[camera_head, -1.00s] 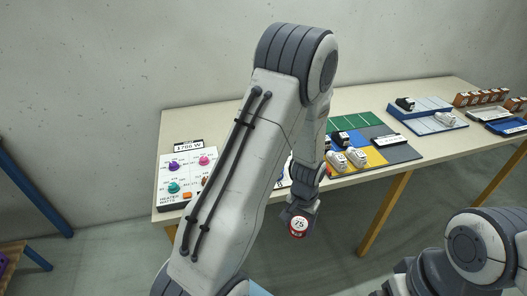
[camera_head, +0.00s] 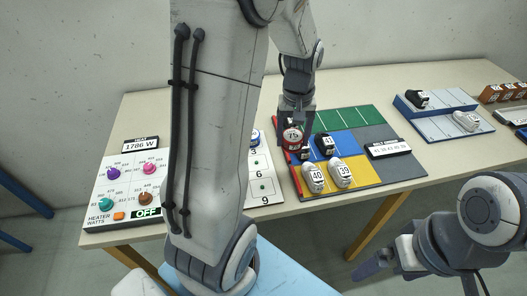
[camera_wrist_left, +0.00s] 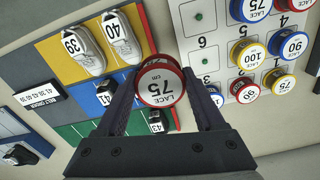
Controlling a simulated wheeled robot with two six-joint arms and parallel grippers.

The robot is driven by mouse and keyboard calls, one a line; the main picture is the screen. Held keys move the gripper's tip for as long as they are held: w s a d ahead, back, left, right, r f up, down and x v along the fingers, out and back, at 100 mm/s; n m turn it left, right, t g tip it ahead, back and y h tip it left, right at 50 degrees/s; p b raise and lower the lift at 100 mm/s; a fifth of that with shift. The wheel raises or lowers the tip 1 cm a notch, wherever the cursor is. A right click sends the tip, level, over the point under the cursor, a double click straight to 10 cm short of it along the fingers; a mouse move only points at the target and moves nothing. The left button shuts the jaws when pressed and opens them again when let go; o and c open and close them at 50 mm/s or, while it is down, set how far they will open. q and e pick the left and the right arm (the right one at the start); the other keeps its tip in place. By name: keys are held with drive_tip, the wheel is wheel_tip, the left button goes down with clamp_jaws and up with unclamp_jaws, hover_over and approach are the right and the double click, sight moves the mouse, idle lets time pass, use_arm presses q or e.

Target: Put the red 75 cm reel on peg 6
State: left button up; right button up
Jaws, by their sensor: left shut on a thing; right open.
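The red reel marked 75 (camera_head: 292,138) is in my left gripper (camera_head: 292,128), whose fingers are shut on it; the reel also shows in the left wrist view (camera_wrist_left: 160,80). The gripper is above the left edge of the coloured mat, right of the white peg board (camera_head: 258,208). The 6 label is on this board, with a bare green peg (camera_head: 262,186) below it in the head view; that peg also shows in the left wrist view (camera_wrist_left: 199,17). My left arm hides much of the board. My right gripper (camera_head: 371,266) is open and empty, low at the right.
White shoes (camera_head: 341,172) stand on the mat (camera_head: 385,172). A heater panel (camera_head: 110,215) lies left; a blue tray (camera_head: 436,118) stands right.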

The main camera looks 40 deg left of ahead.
use_arm(q)
hover_over(256, 162)
wheel_tip(256, 162, down, 6)
drive_tip(key=shift+f+p, duration=0.15)
drive_tip(key=shift+p, duration=0.2)
drive_tip(key=shift+f, duration=2)
drive_tip(key=shift+f, duration=0.15)
drive_tip(key=shift+f, duration=0.4)
drive_tip(key=o, duration=1.4)
drive_tip(key=shift+c, duration=0.2)
drive_tip(key=shift+r, duration=0.1)
wheel_tip(256, 162, up, 13)
drive_tip(key=shift+p, duration=0.3)
